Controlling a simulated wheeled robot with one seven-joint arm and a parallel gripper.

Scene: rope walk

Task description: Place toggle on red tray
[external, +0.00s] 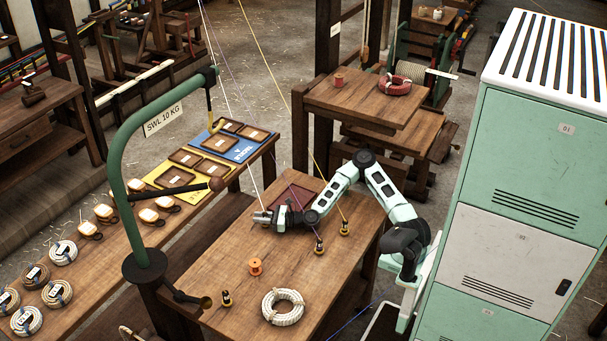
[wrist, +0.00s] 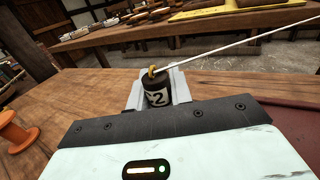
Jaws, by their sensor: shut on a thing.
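My gripper (external: 263,217) is shut on a small black cylinder (wrist: 157,90), apparently the toggle. In the wrist view it stands upright between the fingers, with a white label ending in "2" and a yellow eye on top. A white cord runs from the eye up to the right. In the external view my gripper hides most of it, low over the wooden table. The red tray (external: 306,190) lies on the table to the right of my gripper, partly hidden behind my arm. Its dark red edge also shows at the right of the wrist view (wrist: 297,113).
Similar black and yellow pieces (external: 319,247) (external: 344,229) (external: 226,298) stand on the table (external: 235,262). An orange spool (external: 255,267) and a white rope coil (external: 283,293) lie in front. A green crane post (external: 122,200) rises at left. Cords hang from above.

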